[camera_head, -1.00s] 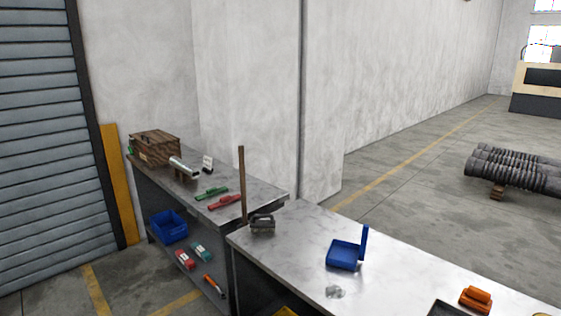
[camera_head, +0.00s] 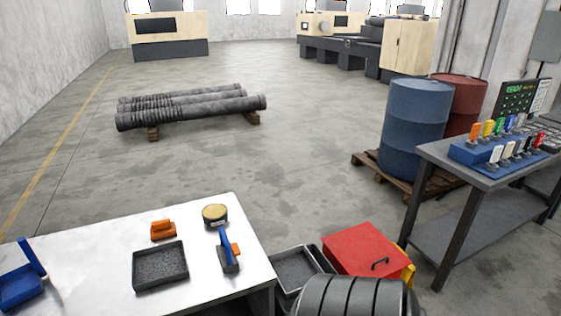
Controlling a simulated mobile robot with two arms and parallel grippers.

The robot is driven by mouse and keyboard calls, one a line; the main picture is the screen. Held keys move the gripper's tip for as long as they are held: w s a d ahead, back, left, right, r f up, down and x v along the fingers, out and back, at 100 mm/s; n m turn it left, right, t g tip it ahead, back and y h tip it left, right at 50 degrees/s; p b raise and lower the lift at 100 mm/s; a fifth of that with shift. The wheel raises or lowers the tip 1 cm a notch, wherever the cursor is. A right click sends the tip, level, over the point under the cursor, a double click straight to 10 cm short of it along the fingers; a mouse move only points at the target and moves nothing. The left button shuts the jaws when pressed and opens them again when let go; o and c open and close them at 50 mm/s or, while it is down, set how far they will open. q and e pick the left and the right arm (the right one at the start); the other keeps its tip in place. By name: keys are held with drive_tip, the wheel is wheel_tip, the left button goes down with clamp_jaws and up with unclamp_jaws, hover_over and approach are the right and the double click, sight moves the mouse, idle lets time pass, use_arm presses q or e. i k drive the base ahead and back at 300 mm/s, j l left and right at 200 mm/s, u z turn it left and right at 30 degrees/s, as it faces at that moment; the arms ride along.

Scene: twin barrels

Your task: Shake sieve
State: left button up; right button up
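A small round item (camera_head: 215,215) with a tan top and a dark side sits at the back right of the white-topped table (camera_head: 90,246). It may be the sieve, but its mesh cannot be made out. A dark square tray (camera_head: 160,266) with a grey, grainy-looking inside lies in front of it to the left. A blue upright tool (camera_head: 227,252) with an orange part stands to the tray's right. An orange block-like item (camera_head: 163,230) lies behind the tray. Neither of my grippers is in view.
An open blue box (camera_head: 22,287) is at the table's left. A grey bin (camera_head: 297,270), a red box (camera_head: 366,249) and a dark ribbed object (camera_head: 350,297) are right of the table. Blue (camera_head: 415,125) and red (camera_head: 462,100) barrels stand on a pallet.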

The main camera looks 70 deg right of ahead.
sight(293, 266)
drive_tip(key=z, duration=2.4)
